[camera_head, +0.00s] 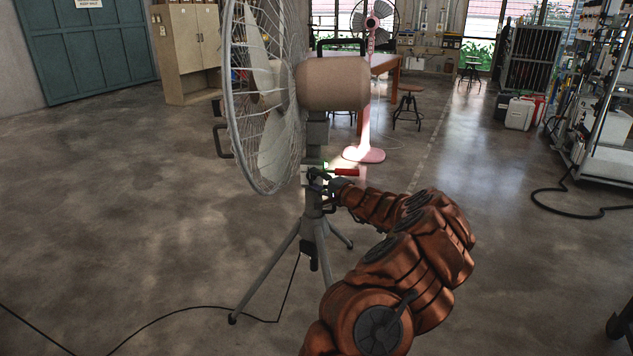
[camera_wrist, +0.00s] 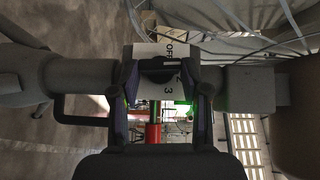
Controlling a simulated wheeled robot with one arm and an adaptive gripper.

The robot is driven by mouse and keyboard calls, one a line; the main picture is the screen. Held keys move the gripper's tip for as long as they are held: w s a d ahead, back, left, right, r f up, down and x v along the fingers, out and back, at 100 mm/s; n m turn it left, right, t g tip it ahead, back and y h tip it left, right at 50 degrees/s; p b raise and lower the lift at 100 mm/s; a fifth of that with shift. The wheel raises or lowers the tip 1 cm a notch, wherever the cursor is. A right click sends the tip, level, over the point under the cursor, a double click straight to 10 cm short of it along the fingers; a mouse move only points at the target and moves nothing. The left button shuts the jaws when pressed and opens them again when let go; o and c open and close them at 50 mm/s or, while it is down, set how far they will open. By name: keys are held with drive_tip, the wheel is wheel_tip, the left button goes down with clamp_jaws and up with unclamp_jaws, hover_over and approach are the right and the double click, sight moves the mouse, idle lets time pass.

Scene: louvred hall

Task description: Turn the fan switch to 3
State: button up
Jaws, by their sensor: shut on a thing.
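The large grey pedestal fan (camera_head: 334,84) stands on a tripod, its wire cage facing left. In the wrist view its white switch plate (camera_wrist: 176,50) shows the printed marks "OFF" and "3", partly covered. A dark knob (camera_wrist: 163,68) sits on the plate, between my fingertips. My gripper (camera_wrist: 164,75) is shut on the knob, one finger on each side. In the head view my gripper (camera_head: 318,175) is at the fan's post, below the motor housing; the knob is not distinguishable there. Which mark the knob points to is unclear.
A red rod-like piece (camera_head: 346,172) is close by my gripper. A pink fan (camera_head: 372,22) stands behind. The tripod legs (camera_head: 266,275) and a black cable (camera_head: 180,312) are on the floor. A metal rack (camera_head: 608,120) stands right. Open floor lies left.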

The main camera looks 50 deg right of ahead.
drive_tip(key=shift+f+t+b, duration=0.25)
drive_tip(key=shift+t+b, duration=0.05)
drive_tip(key=shift+b, duration=0.3)
drive_tip(key=shift+f+m+t+b, duration=0.25)
drive_tip(key=shift+m+b, duration=0.25)
drive_tip(key=shift+b, duration=0.35)
drive_tip(key=m+t+b, duration=0.1)
drive_tip(key=b, duration=0.3)
drive_tip(key=shift+f, duration=0.25)
drive_tip(key=m+t+h+b, duration=0.1)
drive_tip(key=m+b, duration=0.1)
drive_tip(key=b, duration=0.4)
drive_tip(key=shift+f+t, duration=0.1)
drive_tip(key=shift+t, duration=0.25)
drive_tip(key=shift+b, duration=0.5)
drive_tip(key=shift+w+r+m+t+h+b, duration=0.1)
drive_tip(key=shift+r+m+t+h+b, duration=0.1)
drive_tip(key=shift+m+t+h+b, duration=0.5)
drive_tip(key=shift+g+y, duration=0.3)
drive_tip(key=o, duration=1.1)
drive_tip(key=shift+r, duration=0.1)
drive_tip(key=shift+o, duration=0.2)
